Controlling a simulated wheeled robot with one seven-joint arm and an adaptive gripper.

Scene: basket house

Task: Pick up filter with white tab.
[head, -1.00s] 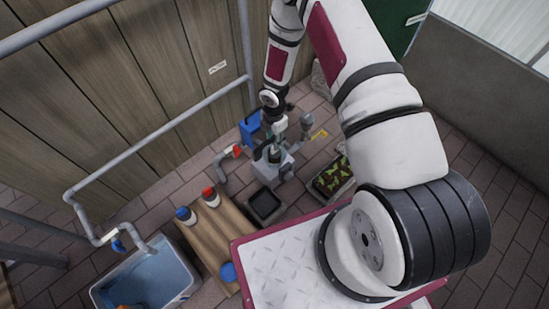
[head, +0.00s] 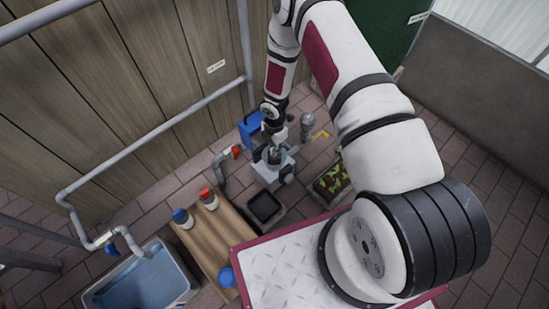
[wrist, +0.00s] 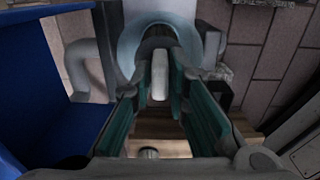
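The filter (wrist: 157,40) is a dark round piece with an upright white tab (wrist: 160,76). It sits in a pale, clear round housing in the wrist view. That housing tops a grey unit (head: 268,174) on the floor in the head view, where my gripper hides the filter. My gripper (wrist: 160,80) points down over the unit. Its teal-padded fingers stand apart, one on each side of the white tab, with small gaps that suggest no grip. Whether the fingertips touch the filter cannot be told.
A blue container (head: 250,128) stands close beside my gripper, near a grey pipe with a red valve (head: 236,152). A black tray (head: 264,207), a planter (head: 331,180) and a wooden bench (head: 212,236) with bottles are nearby. A water basin (head: 188,291) is at lower left.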

